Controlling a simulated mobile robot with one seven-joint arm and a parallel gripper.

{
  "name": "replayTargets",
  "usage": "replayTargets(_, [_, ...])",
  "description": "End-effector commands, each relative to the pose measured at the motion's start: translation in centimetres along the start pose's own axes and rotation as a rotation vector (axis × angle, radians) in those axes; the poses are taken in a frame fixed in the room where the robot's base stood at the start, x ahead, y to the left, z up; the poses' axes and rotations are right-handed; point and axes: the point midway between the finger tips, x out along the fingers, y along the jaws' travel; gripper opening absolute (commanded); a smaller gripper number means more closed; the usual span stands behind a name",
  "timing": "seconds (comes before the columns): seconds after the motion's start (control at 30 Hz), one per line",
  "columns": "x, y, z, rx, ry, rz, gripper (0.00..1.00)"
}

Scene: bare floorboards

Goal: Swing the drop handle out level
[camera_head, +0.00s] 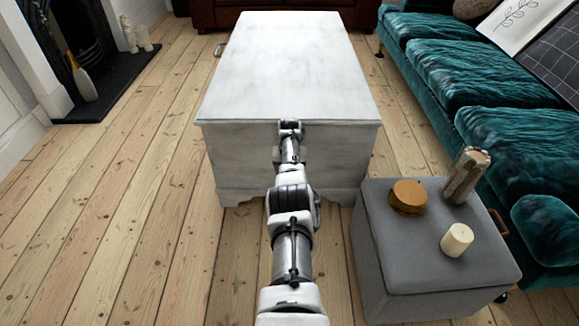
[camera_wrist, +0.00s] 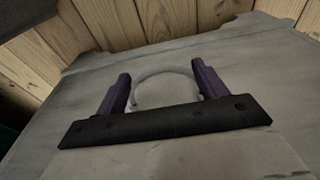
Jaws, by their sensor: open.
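The white wooden chest (camera_head: 285,65) stands ahead, and my arm reaches to the end panel facing me. In the wrist view, a pale, thin curved drop handle (camera_wrist: 163,71) lies close to the chest's panel (camera_wrist: 75,110). My gripper (camera_wrist: 160,69) is open, with one purple finger on each side of the handle's arc. I cannot tell whether either finger touches it. The black bar of the gripper hides the handle's lower part and its mounts. In the head view, my gripper (camera_head: 290,128) is just below the lid's edge, and my arm hides this handle.
A grey ottoman (camera_head: 430,260) stands close at right, bearing a round wooden box (camera_head: 408,196), a candle (camera_head: 457,240) and a wooden piece (camera_head: 467,175). A teal sofa (camera_head: 470,85) runs behind it. Bare floorboards (camera_head: 110,220) lie free at left.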

Motion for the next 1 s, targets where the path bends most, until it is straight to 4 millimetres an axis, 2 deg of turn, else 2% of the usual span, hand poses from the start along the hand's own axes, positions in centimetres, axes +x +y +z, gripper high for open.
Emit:
replayTargets(0.27, [-2.6, 0.0, 0.0, 0.001, -0.002, -0.001, 0.71])
replayTargets(0.8, [-12.0, 0.0, -0.2, 0.0, 0.005, 0.0, 0.71])
replayTargets(1.0, [-13.7, 0.0, -0.1, 0.0, 0.003, 0.0, 0.71])
